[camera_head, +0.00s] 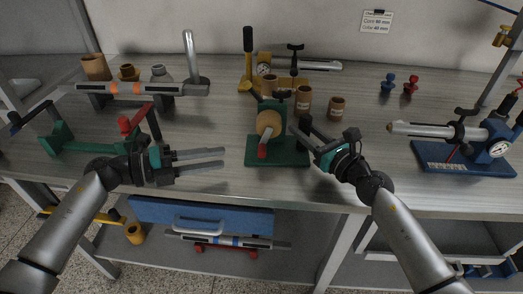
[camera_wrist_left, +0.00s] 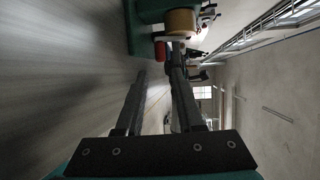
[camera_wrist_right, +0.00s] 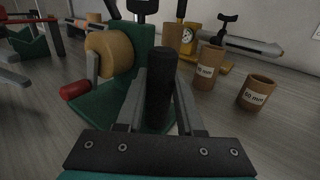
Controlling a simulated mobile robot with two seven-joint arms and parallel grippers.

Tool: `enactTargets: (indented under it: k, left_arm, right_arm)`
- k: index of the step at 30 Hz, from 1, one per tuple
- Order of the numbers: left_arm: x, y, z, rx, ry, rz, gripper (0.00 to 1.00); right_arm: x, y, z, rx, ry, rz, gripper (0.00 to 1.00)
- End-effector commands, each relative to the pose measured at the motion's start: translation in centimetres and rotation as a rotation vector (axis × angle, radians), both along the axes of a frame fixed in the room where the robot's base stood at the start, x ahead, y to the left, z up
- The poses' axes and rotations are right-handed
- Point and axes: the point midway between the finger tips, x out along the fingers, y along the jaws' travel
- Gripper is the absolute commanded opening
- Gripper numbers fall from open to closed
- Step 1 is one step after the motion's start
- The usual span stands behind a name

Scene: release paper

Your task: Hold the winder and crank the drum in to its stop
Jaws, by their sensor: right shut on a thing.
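The winder has a green base (camera_head: 278,158) and a green upright. It carries a tan drum (camera_head: 268,123) and a crank with a red handle (camera_head: 262,151). My right gripper (camera_head: 301,128) is at the winder's right side, shut on a black upright grip (camera_wrist_right: 161,88) beside the green upright. My left gripper (camera_head: 222,160) is open and empty to the left of the winder, its fingers pointing at it. In the left wrist view, the drum (camera_wrist_left: 181,21) and red handle (camera_wrist_left: 161,52) are beyond the fingertips, apart from them.
Two brown labelled cups (camera_head: 337,106) stand behind and right of the winder. A blue gauge device (camera_head: 464,165) stands at the right. A green stand with a red lever (camera_head: 60,141) is at the left. The table (camera_head: 222,125) is clear just left of the winder.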

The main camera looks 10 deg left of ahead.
Motion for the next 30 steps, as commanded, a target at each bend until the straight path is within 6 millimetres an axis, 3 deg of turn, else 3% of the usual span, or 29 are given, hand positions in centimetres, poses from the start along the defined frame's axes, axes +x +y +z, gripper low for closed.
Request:
enactTargets:
  k: [5,18,24,30]
  left_arm:
    - [0.9,-1.8,-0.2,-0.01,-0.003,0.002,0.37]
    - [4.5,-9.0,-1.3,-0.009,0.0,0.002,0.37]
    - [5.1,-10.4,-1.5,-0.006,-0.001,0.001,0.37]
    - [5.2,-10.5,-1.6,-0.004,0.0,0.002,0.37]
  right_arm:
    - [0.0,-0.1,-0.1,-0.001,0.001,-0.002,0.0]
    - [0.0,-0.1,0.0,-0.001,0.001,-0.002,0.0]
    - [0.0,-0.1,0.0,-0.001,0.001,-0.002,0.0]
    - [0.0,-0.1,0.0,-0.001,0.001,-0.002,0.0]
